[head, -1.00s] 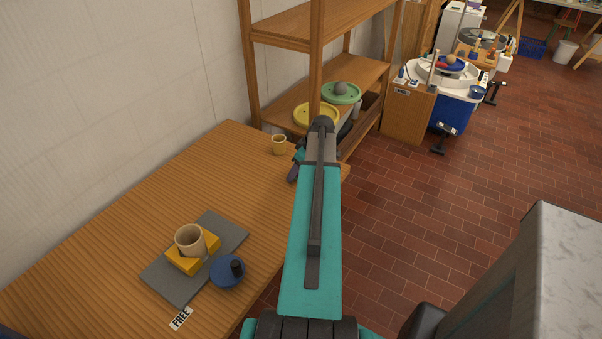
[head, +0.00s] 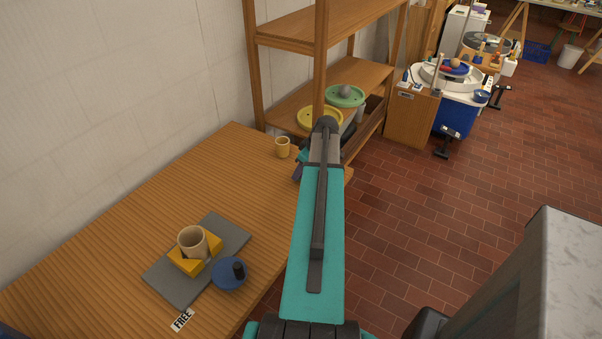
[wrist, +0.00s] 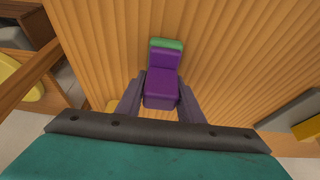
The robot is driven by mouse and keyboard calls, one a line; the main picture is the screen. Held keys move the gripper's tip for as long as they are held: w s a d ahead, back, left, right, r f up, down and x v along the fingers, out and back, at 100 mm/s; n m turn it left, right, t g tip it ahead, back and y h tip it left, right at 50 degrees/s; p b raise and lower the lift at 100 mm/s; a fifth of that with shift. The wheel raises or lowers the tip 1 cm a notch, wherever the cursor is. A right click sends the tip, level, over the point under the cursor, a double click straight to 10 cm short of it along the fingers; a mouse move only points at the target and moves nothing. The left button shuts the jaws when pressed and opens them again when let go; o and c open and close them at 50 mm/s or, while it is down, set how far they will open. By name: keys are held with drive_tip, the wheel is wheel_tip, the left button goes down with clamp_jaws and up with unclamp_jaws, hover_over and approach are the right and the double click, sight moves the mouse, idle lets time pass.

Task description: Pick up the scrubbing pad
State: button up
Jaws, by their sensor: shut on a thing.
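The scrubbing pad (wrist: 161,84) is a purple block with a green end, seen in the middle of the wrist view. My gripper (wrist: 160,92) is shut on it, with one dark finger along each side. Wooden table boards show behind the pad; I cannot tell whether it touches them. In the head view my gripper (head: 301,166) is mostly hidden behind my teal forearm, near the table's far right corner. The pad cannot be made out there.
A beige cup (head: 193,242), a yellow block and a blue round thing (head: 229,274) are nearer, at a grey slab (head: 176,287). A wooden shelf (head: 287,24) rises behind.

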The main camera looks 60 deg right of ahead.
drive_tip(key=shift+r, duration=0.7)
drive_tip(key=shift+s+r+b, duration=0.5)
drive_tip(key=shift+r+b, duration=0.05)
drive_tip(key=shift+r, duration=0.05)
drive_tip(key=s+r+b, duration=0.1)
drive_tip(key=s+b, duration=0.1)
drive_tip(key=s, duration=1.3)
drive_tip(key=shift+a+r+b, duration=0.3)
drive_tip(key=shift+b, duration=0.05)
